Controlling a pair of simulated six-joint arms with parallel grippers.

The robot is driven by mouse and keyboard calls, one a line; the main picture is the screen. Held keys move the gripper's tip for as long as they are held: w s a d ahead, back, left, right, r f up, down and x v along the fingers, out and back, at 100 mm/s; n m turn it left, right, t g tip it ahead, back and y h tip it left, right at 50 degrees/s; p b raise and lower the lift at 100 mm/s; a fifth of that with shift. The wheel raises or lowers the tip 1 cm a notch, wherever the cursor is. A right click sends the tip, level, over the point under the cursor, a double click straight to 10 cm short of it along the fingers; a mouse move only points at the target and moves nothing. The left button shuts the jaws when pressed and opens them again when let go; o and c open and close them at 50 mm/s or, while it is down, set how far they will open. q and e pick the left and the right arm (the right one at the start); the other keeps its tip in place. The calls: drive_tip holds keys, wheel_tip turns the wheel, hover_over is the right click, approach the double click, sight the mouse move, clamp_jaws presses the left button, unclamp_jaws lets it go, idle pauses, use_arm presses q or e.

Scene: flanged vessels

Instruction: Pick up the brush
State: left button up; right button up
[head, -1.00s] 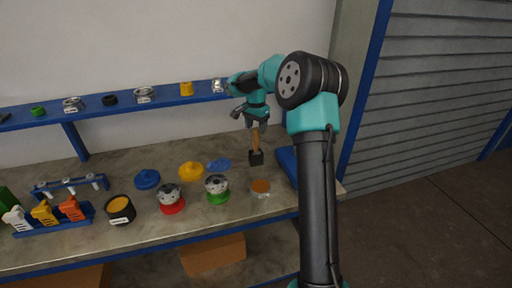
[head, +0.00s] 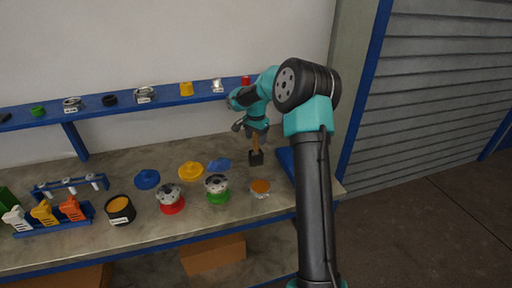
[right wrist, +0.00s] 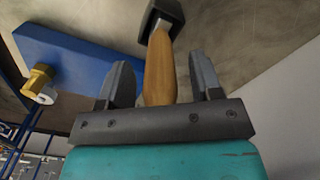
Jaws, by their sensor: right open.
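The brush (head: 256,157) has a wooden handle and a black block head. It stands upright on the bench, head down, at the right end of the row of vessels. My right gripper (head: 256,130) is above it, pointing down at the top of the handle. In the right wrist view the brush (right wrist: 160,72) runs between the two fingers of my right gripper (right wrist: 161,80). The fingers are apart, with a gap on each side of the handle. My left gripper is not in view.
A blue block (head: 286,163) lies close to the right of the brush. A blue lid (head: 219,164), a green-based vessel (head: 217,188) and a small dish with orange contents (head: 260,187) stand near. A blue shelf (head: 60,116) with small parts runs behind.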

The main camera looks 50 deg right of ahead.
drive_tip(key=shift+c, duration=0.4)
drive_tip(key=c, duration=0.9)
